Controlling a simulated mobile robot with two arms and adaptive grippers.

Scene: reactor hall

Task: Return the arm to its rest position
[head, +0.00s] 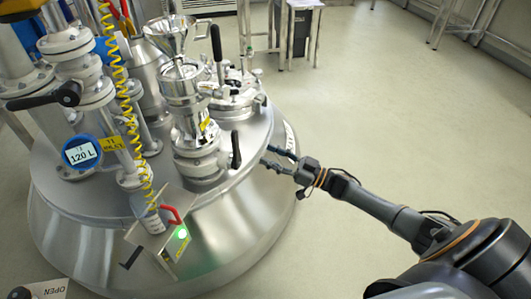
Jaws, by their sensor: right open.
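My right arm reaches in from the lower right corner. My right gripper (267,155) is open and empty. In the picture its two fingers lie over the right edge of the steel reactor (245,215) and point toward the column with a funnel on the lid. I cannot tell how far the fingertips are from the metal. My left gripper is not in view.
The reactor lid carries a funnel (170,32), a black lever (217,44), a blue gauge (81,152), a coiled yellow hose (119,75) and a box with a green light (182,234). The floor (390,110) to the right is clear. A steel table (300,5) stands behind.

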